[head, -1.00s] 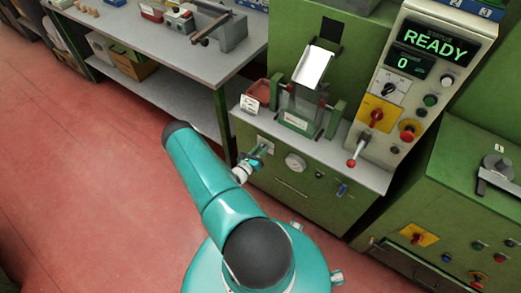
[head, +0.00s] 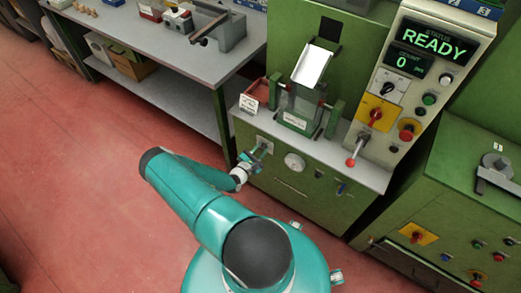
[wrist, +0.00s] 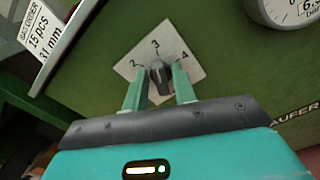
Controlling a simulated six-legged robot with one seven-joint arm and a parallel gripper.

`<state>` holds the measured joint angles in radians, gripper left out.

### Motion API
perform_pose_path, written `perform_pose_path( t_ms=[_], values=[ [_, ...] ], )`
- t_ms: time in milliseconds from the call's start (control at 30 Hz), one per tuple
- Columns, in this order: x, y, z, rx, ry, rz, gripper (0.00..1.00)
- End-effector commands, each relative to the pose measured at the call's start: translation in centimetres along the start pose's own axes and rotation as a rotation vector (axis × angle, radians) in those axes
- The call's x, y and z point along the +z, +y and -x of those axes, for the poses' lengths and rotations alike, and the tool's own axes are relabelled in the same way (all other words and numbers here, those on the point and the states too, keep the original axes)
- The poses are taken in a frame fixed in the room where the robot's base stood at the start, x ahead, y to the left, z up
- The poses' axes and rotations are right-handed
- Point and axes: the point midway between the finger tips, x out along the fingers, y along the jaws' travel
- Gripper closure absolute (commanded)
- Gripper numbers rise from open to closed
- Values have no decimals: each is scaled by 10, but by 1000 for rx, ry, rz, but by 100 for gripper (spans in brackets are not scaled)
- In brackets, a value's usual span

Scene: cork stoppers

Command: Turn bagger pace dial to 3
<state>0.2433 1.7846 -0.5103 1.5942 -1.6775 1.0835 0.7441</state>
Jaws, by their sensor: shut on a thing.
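The bagger pace dial is a dark knob (wrist: 160,77) on a pale square plate (wrist: 190,62) marked 2, 3 and 4, on the green machine front. My gripper (wrist: 160,86) is shut on the knob, one teal finger on each side. The knob's pointer end faces up toward the 3 in the wrist view; its exact setting is hard to read. In the head view my gripper (head: 252,158) is at the plate (head: 265,144), where my fingers mostly cover the knob.
A round gauge (head: 294,161) is just right of the dial. Above are a red tray (head: 256,92) with a white card (head: 248,104), and a control panel with a READY display (head: 433,41) and red-knobbed lever (head: 351,162). Open red floor (head: 90,180) lies left.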

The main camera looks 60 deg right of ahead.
Motion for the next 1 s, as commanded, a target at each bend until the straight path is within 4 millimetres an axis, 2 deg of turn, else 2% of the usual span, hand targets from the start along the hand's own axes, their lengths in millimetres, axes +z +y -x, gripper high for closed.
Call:
perform_pose_path(
  t_ms=[667,700,1000],
  values=[
    [-1,0,2,0,3,-66,96],
    [-1,0,2,0,3,-66,65],
    [-1,0,2,0,2,-65,65]
  ],
)
